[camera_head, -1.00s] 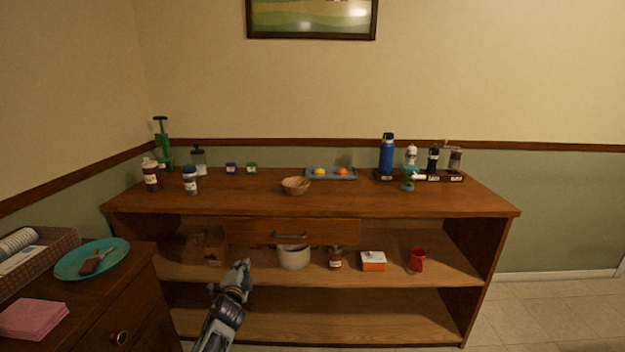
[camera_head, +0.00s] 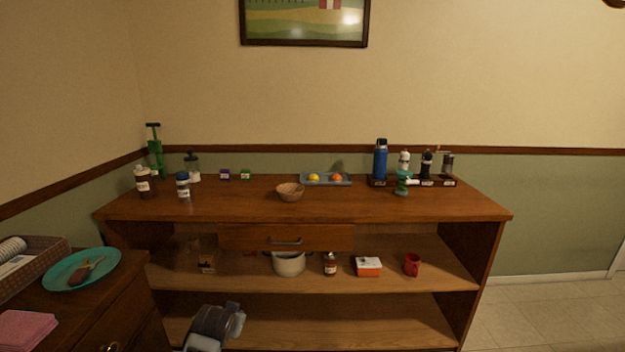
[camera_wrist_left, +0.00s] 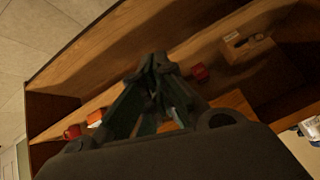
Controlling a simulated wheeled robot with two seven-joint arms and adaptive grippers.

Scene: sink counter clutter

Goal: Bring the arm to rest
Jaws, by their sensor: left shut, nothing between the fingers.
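My left arm comes in low in the head view, in front of the lower shelf of the wooden counter (camera_head: 400,212). Only its wrist and gripper (camera_head: 236,316) show there, partly cut off by the bottom edge. In the left wrist view my left gripper (camera_wrist_left: 156,62) has its fingertips together with nothing between them. It is apart from the shelf items. My right gripper is in neither view.
The counter's shelf holds a pot (camera_head: 289,264), a jar (camera_head: 330,265), an orange and white box (camera_head: 368,267) and a red mug (camera_head: 412,265). Bottles, a bowl (camera_head: 290,191) and a tray (camera_head: 326,184) stand on top. A side cabinet carries a teal plate (camera_head: 55,277).

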